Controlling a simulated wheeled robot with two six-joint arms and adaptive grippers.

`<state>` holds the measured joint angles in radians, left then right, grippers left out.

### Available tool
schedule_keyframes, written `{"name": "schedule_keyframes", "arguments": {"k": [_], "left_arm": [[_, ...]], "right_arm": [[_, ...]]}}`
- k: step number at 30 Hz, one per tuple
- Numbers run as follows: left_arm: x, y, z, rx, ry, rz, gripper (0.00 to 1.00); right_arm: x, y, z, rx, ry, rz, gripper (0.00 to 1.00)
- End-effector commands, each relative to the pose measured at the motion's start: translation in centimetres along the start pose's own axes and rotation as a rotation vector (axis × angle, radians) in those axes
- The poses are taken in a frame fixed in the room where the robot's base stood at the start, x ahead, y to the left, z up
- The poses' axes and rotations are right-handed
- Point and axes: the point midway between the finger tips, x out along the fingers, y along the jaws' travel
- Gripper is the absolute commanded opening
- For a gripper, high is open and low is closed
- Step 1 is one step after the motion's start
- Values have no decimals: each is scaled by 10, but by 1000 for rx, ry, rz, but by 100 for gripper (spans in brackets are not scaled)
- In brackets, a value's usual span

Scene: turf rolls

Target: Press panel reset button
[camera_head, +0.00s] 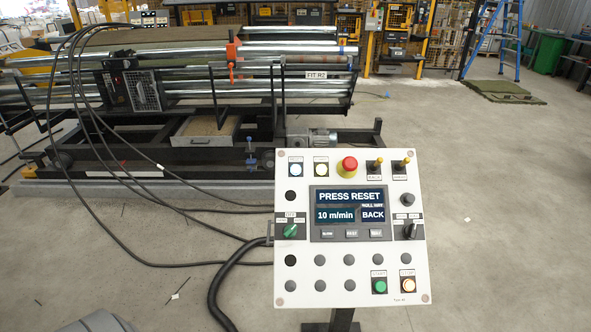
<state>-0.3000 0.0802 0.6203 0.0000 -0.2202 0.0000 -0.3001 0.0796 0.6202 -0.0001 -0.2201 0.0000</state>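A white control panel (337,262) stands upright on a dark post in front of me. Its screen (349,205) reads "PRESS RESET", "10 m/min" and "BACK". Two pale round buttons, a left one (296,170) and a right one (321,170), sit at the top left; their labels are too small to read surely. A red mushroom button (347,166) on a yellow base is at the top middle. A green button (380,286) and a lit orange-white button (408,285) are at the lower right. Neither of my grippers is in view.
A roller machine (240,75) with metal tubes stands behind the panel on the left. Black cables (225,285) run to the panel's left side.

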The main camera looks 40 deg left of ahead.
Motion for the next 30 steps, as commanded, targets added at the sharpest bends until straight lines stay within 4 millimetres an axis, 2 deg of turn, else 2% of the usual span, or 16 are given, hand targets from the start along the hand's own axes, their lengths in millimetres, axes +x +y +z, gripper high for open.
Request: {"name": "schedule_keyframes", "arguments": {"k": [2,12,30], "left_arm": [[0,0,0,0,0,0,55],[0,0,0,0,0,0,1],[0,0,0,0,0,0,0]], "right_arm": [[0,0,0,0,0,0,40],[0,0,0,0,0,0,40],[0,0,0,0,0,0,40]]}}
